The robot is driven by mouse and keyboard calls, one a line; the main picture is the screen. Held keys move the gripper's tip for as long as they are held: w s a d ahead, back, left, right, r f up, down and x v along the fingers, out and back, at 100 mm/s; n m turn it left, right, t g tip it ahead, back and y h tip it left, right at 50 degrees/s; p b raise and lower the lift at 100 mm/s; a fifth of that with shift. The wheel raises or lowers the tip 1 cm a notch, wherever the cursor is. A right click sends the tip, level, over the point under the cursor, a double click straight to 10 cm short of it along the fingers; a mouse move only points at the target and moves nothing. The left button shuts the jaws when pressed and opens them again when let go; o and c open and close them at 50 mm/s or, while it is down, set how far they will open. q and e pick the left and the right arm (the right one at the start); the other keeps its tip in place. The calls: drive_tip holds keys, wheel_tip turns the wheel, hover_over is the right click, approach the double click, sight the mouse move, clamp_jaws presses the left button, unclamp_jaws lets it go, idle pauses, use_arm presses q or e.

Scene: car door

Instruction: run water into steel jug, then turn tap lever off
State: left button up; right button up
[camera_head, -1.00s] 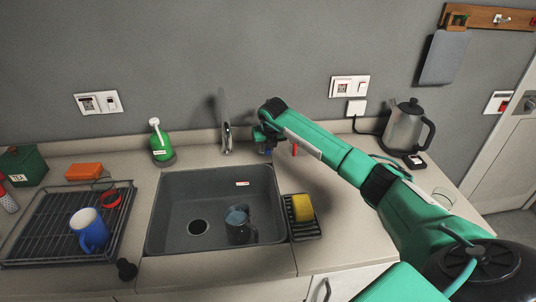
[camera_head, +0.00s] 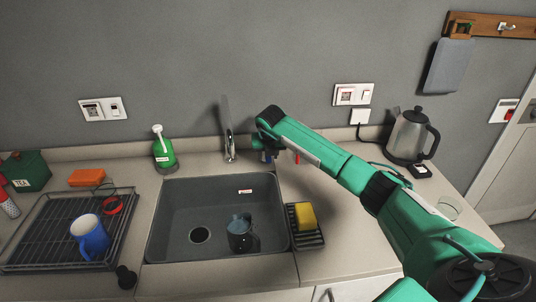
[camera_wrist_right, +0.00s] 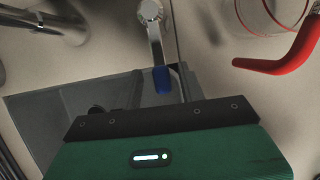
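The jug (camera_head: 239,238) looks dark blue-grey and stands in the right part of the sink (camera_head: 180,225). I cannot tell whether water is in it or running. The chrome tap (camera_head: 229,145) rises behind the sink. My right gripper (camera_head: 264,148) is just right of the tap, mostly hidden by its arm. In the right wrist view, a chrome lever with a blue tip (camera_wrist_right: 161,78) lies ahead of the green gripper body, and the tap's metal (camera_wrist_right: 35,20) shows at upper left. The fingertips are not clear. My left gripper is not in view.
A sponge (camera_head: 306,214) sits on a rack right of the sink. A red curved handle (camera_wrist_right: 285,62) is right of the lever. A green bottle (camera_head: 163,150) stands left of the tap, a kettle (camera_head: 408,137) at right. A blue mug (camera_head: 89,235) is on the dish rack.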

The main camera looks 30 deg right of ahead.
drive_tip(key=shift+r, duration=0.15)
drive_tip(key=b+v, duration=0.3)
drive_tip(key=v, duration=1)
drive_tip(key=shift+r, duration=0.3)
drive_tip(key=shift+s, duration=0.1)
